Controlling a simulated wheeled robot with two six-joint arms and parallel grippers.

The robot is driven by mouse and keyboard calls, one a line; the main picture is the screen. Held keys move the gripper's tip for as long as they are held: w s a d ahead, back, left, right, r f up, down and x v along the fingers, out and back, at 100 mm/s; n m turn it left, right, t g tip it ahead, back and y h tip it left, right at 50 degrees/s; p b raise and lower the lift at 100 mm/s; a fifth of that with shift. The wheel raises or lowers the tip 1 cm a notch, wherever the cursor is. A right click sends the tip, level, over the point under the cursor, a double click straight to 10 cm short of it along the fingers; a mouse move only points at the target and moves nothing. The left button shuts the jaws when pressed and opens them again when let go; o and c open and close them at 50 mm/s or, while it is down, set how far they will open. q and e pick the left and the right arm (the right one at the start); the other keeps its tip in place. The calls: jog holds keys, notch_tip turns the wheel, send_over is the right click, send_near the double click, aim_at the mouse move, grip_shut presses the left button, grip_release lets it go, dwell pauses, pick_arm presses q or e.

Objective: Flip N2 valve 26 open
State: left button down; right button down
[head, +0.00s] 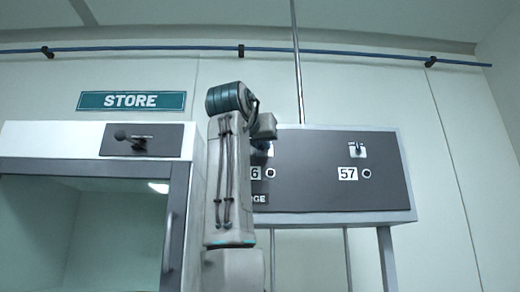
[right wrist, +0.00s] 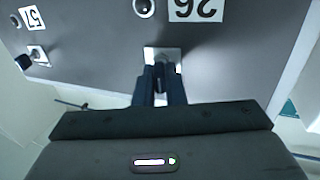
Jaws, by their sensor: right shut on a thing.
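The dark grey valve panel (head: 310,180) is mounted at the right in the head view. My right arm stands in front of its left part and hides most of the valve there; only the "6" of its label (head: 256,173) shows. In the right wrist view, upside down, the label reads 26 (right wrist: 196,9). Below it is the pale mounting plate (right wrist: 172,53) of N2 valve 26. My right gripper (right wrist: 160,82) has its fingers closed around the valve's handle, which they largely hide, so its exact angle cannot be told. My left gripper is not in view.
Valve 57 (head: 358,150) sits to the right on the same panel, with a label (head: 348,174) and a round port. At the left is a glass-fronted cabinet (head: 178,225) under a STORE sign (head: 131,101). A blue pipe (head: 330,52) runs along the wall above.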

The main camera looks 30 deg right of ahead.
jog(key=shift+s+d+n+t+y+b, duration=0.3)
jog(key=shift+n+t+y+b, duration=0.65)
jog(key=shift+n+y, duration=1)
jog(key=shift+s+d+n+t+y+b, duration=0.15)
jog(key=shift+d+n+t+y+b, duration=0.35)
jog(key=shift+n+t+y, duration=1.5)
jog(key=shift+s+d+n+t+y+b, duration=0.2)
jog(key=shift+d+n+t+y+b, duration=0.6)
jog(key=shift+y, duration=2.05)
jog(key=shift+a+n+g, duration=0.25)
jog(key=shift+a+n, duration=0.1)
jog(key=shift+a, duration=0.05)
jog(key=c, duration=1.5)
grip_release()
jog(key=shift+s, duration=0.25)
